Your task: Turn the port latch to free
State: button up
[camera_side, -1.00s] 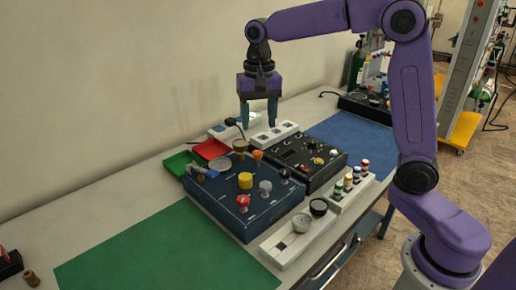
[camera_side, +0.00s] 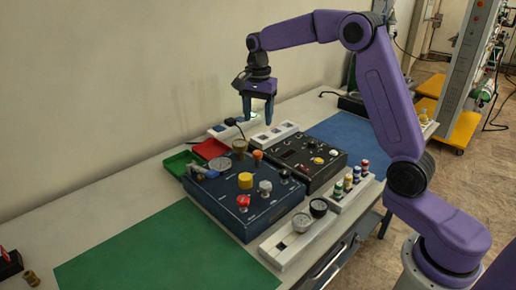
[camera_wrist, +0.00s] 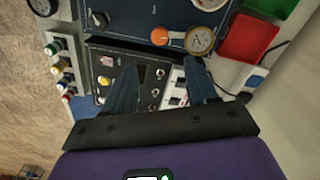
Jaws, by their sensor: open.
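The dark blue trainer box (camera_side: 235,215) sits mid-table, with a yellow knob (camera_side: 245,180), a red knob (camera_side: 243,200), a grey knob (camera_side: 265,186) and an orange knob (camera_side: 257,155) on top. I cannot tell which fitting is the port latch. My gripper (camera_side: 257,120) is open and empty, pointing down above the back of the bench, beyond the blue box. In the wrist view, the open fingers (camera_wrist: 160,66) hang over the black panel (camera_wrist: 112,58).
The black panel (camera_side: 327,172) adjoins the blue box on the right. A red tray (camera_side: 211,149) and green tray (camera_side: 180,162) lie behind. A white rack of coloured-top bottles (camera_side: 352,183) stands right. The green mat (camera_side: 140,250) and blue mat (camera_side: 350,133) are mostly clear.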

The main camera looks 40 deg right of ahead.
aim_at(258, 152)
notch_tip(258, 152, down, 12)
jog(key=shift+r, duration=0.2)
jog(key=shift+c, duration=0.3)
jog(key=c, duration=1)
